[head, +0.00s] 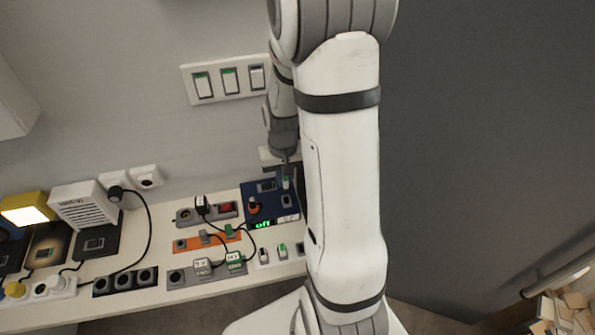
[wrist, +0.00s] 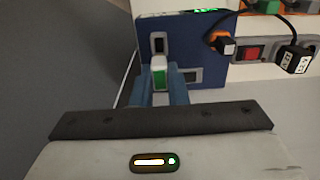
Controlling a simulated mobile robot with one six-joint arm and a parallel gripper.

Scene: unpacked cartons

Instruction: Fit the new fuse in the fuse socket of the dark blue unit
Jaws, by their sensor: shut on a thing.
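The dark blue unit (head: 259,190) stands at the back right of the counter, its small display reading "off" in green. It also shows in the wrist view (wrist: 210,48). My gripper (wrist: 160,88) is at the unit's face, shut on a white fuse with a green band (wrist: 160,73). In the head view, the fuse (head: 286,184) shows below my gripper (head: 285,172). One dark slot (wrist: 158,43) lies just beyond the fuse, and a grey-framed one (wrist: 191,75) is beside it. The fuse's far end is hidden, so I cannot tell whether it touches the unit.
An orange plug (head: 253,205) with a black cable sits in the unit. A grey strip with a red switch (head: 226,207) and an orange strip (head: 206,240) lie to its left. Small green-marked pieces (head: 282,250) stand in front. A wall switch panel (head: 228,82) is above.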

